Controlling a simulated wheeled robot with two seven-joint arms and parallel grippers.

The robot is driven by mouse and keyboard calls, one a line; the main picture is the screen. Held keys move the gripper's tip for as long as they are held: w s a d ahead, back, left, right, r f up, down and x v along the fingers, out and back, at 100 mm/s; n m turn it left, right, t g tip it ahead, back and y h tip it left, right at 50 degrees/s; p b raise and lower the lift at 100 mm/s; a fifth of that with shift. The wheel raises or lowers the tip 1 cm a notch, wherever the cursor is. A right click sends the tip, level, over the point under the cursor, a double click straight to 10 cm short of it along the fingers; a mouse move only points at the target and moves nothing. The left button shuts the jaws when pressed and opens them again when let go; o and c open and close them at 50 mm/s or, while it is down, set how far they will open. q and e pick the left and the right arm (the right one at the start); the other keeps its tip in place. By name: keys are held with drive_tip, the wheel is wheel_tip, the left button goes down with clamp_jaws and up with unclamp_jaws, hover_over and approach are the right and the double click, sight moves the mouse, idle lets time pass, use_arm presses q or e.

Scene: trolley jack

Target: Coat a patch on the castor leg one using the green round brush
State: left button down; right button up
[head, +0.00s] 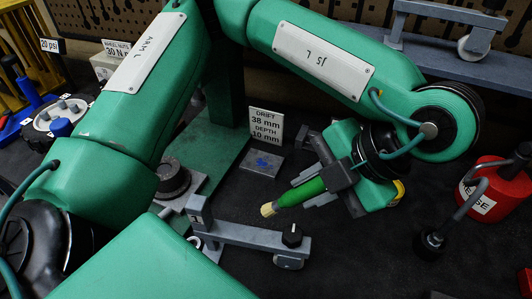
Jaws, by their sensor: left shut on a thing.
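The green round brush (300,193) has a green handle and pale bristles that point left and slightly down. My left gripper (322,183) is shut on it. Castor leg one (245,235) is a grey bar marked 1 at its upright left end, with a black knob and a castor at its right end. The bristles are above the bar's middle in the picture, with a gap seen between them. I cannot tell their height over it. No coated patch is clear on the leg. My right gripper is not in view.
A grey plate with a blue mark (262,162) lies behind the leg by a sign (266,124) reading drift 38 mm, depth 10 mm. A red grease can (497,190) stands at right. Another castor frame (470,62) is at the back right.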

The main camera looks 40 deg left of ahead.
use_arm(q)
drive_tip(key=shift+f, duration=0.1)
idle(0.4)
drive_tip(key=shift+a+f+b, duration=0.25)
drive_tip(key=shift+f+b, duration=0.8)
drive_tip(key=shift+b, duration=0.15)
drive_tip(key=shift+r, duration=0.1)
